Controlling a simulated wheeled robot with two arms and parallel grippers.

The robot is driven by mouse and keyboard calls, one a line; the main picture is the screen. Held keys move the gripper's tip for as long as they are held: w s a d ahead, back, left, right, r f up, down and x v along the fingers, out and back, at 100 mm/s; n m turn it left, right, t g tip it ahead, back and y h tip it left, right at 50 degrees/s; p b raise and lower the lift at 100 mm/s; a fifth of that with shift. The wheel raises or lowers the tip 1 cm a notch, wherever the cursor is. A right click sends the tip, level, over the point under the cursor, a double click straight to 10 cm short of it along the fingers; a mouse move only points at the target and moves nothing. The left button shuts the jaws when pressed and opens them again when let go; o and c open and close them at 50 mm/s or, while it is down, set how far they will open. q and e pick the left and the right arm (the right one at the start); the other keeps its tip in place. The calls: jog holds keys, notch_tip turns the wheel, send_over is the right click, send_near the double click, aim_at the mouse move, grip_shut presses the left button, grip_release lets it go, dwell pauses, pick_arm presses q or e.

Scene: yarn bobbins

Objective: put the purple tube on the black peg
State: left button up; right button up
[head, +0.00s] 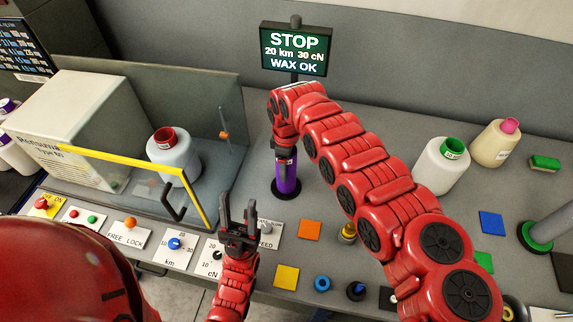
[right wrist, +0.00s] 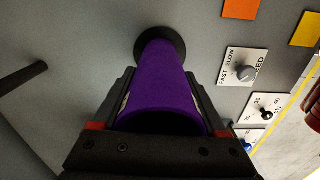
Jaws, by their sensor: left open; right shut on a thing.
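The purple tube (head: 287,178) stands upright at the middle of the grey machine top. My right gripper (head: 284,152) is shut on its upper part from above. In the right wrist view the tube (right wrist: 160,85) lies between the fingers (right wrist: 160,105). A black round base (head: 279,193) shows around the tube's lower end, and again in the right wrist view (right wrist: 178,38). No peg shaft shows; the tube covers the middle of the base. I cannot tell whether the tube's end touches the base. My left gripper (head: 238,203) is open and empty, in front and to the left.
A glass-fronted box with a yellow frame (head: 130,163) and a white cone with a red top (head: 173,155) stand left. A control panel with a speed switch (right wrist: 246,73) lies in front. White (head: 440,168) and beige cones (head: 494,145) stand right. A STOP display (head: 295,49) stands behind.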

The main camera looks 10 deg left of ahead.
jog(key=shift+f, duration=0.15)
jog(key=o, duration=1.3)
notch_tip(320, 180, up, 18)
jog(key=p, duration=0.5)
jog(key=shift+f+p, duration=0.25)
jog(key=shift+p, duration=0.15)
